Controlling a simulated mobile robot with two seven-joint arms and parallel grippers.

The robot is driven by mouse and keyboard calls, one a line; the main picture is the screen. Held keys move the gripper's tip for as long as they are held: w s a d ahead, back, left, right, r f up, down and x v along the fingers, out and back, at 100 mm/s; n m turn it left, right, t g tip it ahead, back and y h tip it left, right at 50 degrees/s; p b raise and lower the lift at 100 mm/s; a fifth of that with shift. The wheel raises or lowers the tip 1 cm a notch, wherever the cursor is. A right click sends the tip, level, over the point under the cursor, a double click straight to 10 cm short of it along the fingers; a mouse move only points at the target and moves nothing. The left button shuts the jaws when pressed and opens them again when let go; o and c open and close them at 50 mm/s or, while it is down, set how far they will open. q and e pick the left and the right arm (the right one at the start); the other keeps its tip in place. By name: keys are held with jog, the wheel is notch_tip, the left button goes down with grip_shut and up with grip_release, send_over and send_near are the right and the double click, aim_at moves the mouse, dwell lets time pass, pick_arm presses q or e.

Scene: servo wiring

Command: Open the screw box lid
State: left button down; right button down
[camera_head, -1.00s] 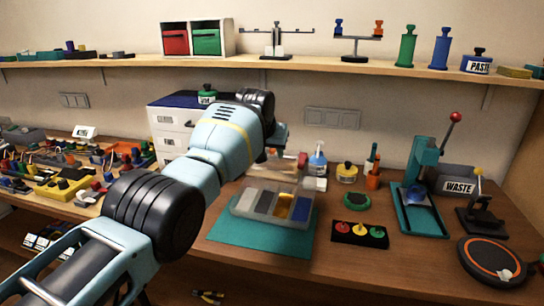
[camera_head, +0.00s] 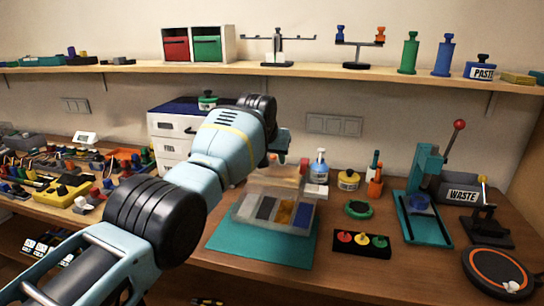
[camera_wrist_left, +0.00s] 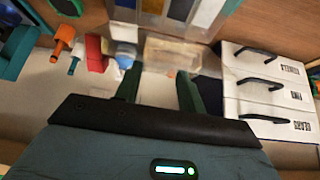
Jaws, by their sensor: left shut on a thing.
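The screw box (camera_head: 303,222) is a clear tray with grey, blue and yellow compartments on a teal mat (camera_head: 240,243). Its clear lid (camera_head: 272,182) shows faintly as a raised, tilted panel at the box's back side. My left gripper (camera_head: 277,157) is behind the box at the lid's upper edge, shut on the lid; its wrist partly hides the fingers. In the left wrist view, the dark green fingers (camera_wrist_left: 158,90) reach toward the clear lid (camera_wrist_left: 172,52), with the box compartments (camera_wrist_left: 185,12) beyond. The exact contact is hard to see. My right gripper is not in view.
White drawers (camera_head: 168,135) stand left of my wrist. Bottles (camera_head: 319,165) and a yellow-and-black pot (camera_head: 348,180) stand right of the lid. A black button panel (camera_head: 361,244) and a teal press (camera_head: 425,225) are farther right. A shelf (camera_head: 300,71) runs above.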

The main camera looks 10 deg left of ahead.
pick_arm(q)
jog(key=shift+w, duration=0.1)
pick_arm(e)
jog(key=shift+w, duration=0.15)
pick_arm(q)
jog(key=shift+r, duration=0.1)
jog(key=c, duration=0.9)
grip_release()
jog(key=shift+o, duration=0.3)
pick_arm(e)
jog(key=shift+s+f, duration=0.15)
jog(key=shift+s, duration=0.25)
pick_arm(q)
jog(key=p+v, duration=0.5)
jog(key=v, duration=0.2)
jog(key=shift+s+r, duration=0.25)
jog(key=shift+s, duration=0.05)
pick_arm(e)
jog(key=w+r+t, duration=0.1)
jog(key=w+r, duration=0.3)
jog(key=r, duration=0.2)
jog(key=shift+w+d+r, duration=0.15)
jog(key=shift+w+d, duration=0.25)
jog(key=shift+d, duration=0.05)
